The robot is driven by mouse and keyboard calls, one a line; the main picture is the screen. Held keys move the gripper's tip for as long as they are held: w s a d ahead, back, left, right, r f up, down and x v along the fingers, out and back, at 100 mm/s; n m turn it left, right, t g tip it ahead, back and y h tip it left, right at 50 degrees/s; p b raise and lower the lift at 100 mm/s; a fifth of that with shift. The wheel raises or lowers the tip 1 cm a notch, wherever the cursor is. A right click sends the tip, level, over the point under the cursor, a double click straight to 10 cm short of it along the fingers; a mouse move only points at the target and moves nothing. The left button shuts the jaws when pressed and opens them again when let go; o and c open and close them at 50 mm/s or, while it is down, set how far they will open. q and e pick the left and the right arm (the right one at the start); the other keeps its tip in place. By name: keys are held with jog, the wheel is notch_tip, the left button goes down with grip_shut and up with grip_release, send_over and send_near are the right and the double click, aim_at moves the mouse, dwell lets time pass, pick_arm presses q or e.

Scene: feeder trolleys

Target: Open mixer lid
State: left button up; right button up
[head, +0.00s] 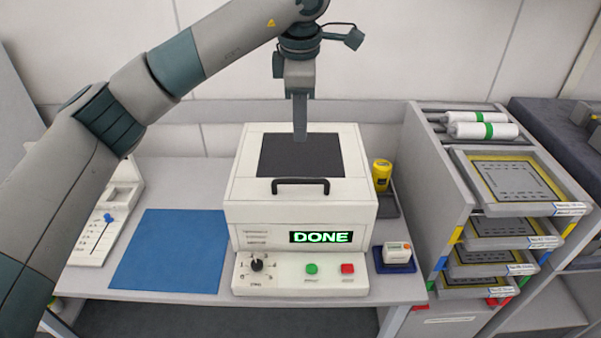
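The mixer (300,220) is a white box in the middle of the table, with a lit green "DONE" display (321,237). Its lid (245,165) is shut, with a dark panel on top and a black handle (300,183) at the front edge. A dial, a green button (311,269) and a red button (347,269) sit on the base below. My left gripper (300,137) points down over the dark panel, behind the handle. Its fingers show edge-on, so their opening is hidden. Whether they touch the panel is unclear. My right gripper is out of view.
A blue mat (168,252) lies left of the mixer, clear on top. A yellow jar (381,174) and a small white device (396,253) stand to the right. A trolley rack with several trays (520,181) and white rolls (482,131) stands further right.

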aim_at(301, 181)
pick_arm(q)
jog(key=w+f+p, duration=0.1)
jog(key=f+p, duration=0.1)
jog(key=f, duration=0.3)
jog(key=w+f+p, duration=0.1)
jog(key=f+p, duration=0.1)
jog(key=f, duration=0.3)
jog(key=w+f+p, duration=0.1)
jog(key=f+p, duration=0.1)
jog(key=f, duration=0.3)
jog(key=shift+f, duration=0.25)
jog(key=shift+w+f+p, duration=0.1)
jog(key=shift+f+p, duration=0.25)
jog(key=shift+f, duration=0.3)
grip_shut()
